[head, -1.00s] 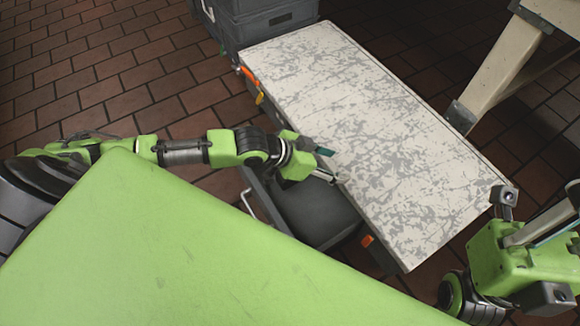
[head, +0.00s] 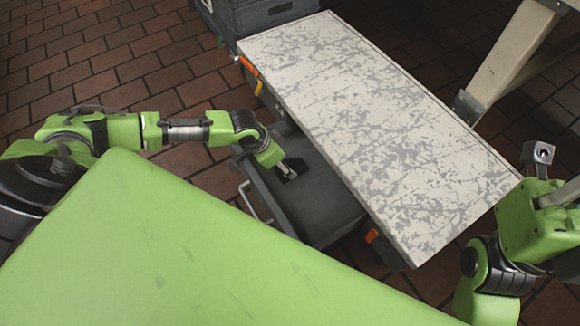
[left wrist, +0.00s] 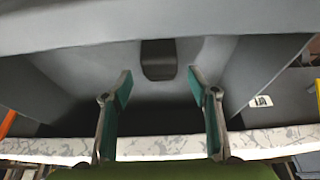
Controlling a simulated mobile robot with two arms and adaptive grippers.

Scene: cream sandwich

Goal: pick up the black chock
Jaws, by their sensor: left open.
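The black chock (left wrist: 158,60) is a small dark block with rounded corners, lying on the grey floor of an open drawer (head: 318,205). In the left wrist view it is just beyond the fingertips and roughly centred between them. My left gripper (head: 288,170) reaches down into the drawer in the head view. Its two green-padded fingers are spread wide with nothing between them in the left wrist view (left wrist: 160,86). In the head view a dark patch shows at the fingertips, and I cannot tell chock from shadow there. My right gripper is at the right edge, its fingers unclear.
A worktop (head: 370,110) with a scratched white surface stands right beside the drawer and overhangs it. The drawer walls surround my left gripper. A grey crate (head: 262,14) stands at the back. A pale trestle leg (head: 512,55) is at the upper right.

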